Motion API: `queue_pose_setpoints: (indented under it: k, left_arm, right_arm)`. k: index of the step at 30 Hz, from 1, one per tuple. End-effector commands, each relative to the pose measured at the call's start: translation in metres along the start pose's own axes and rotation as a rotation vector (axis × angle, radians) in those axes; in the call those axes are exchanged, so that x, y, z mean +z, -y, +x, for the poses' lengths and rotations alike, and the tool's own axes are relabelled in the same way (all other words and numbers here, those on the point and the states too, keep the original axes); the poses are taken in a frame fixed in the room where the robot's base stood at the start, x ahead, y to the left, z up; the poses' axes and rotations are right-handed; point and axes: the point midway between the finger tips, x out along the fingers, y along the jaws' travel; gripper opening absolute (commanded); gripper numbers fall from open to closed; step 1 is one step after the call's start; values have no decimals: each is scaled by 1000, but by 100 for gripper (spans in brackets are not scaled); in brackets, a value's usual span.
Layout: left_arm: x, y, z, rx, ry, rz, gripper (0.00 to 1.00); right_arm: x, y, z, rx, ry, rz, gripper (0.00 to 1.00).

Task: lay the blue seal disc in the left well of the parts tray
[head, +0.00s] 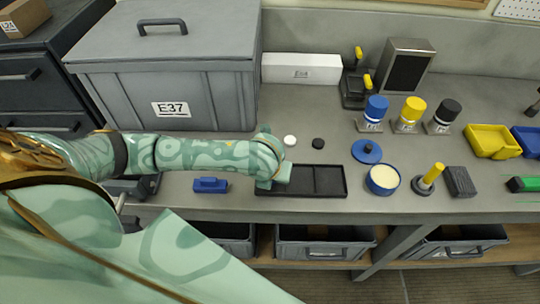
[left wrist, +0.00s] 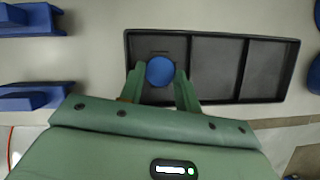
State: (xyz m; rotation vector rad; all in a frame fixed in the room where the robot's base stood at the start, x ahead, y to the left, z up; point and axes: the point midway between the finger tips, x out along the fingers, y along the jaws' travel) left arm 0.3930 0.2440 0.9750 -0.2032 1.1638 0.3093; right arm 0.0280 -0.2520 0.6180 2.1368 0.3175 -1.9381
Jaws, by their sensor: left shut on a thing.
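The black parts tray (head: 330,194) lies on the bench and has three wells side by side. In the left wrist view the tray (left wrist: 240,102) shows its middle and right wells empty. My left gripper (head: 275,183) is over the left end of the tray. In the left wrist view my left gripper (left wrist: 160,75) is shut on the blue seal disc (left wrist: 160,70), with a green finger on each side of it. The disc is over or in the left well; whether it touches the floor I cannot tell. In the head view my gripper hides it. My right gripper is not in view.
A white disc (head: 290,140) and a black disc (head: 318,143) lie behind the tray. A blue block (head: 210,185) lies to its left. A blue lid (head: 366,151) and an open round tin (head: 383,179) stand close on its right. A grey E37 crate (head: 200,95) stands behind my arm.

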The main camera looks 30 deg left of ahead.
Motion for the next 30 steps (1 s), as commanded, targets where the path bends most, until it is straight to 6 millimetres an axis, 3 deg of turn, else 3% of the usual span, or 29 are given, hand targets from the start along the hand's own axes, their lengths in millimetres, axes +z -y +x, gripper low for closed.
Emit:
queue_pose_setpoints:
  k: [1, 2, 4, 11, 16, 30]
  left_arm:
    - [0, 0, 0, 0, 0, 0, 12]
    - [0, 0, 0, 0, 0, 0, 38]
    - [0, 0, 0, 0, 0, 0, 58]
    - [0, 0, 0, 1, 0, 0, 58]
    - [1, 0, -17, -1, 1, 2, 58]
    - [3, 0, -138, -2, 2, 2, 58]
  right_arm:
    - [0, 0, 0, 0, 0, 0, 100]
    - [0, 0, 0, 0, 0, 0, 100]
    - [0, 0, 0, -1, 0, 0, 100]
    - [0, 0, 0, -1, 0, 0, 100]
    - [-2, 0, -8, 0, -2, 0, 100]
    - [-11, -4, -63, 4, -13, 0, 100]
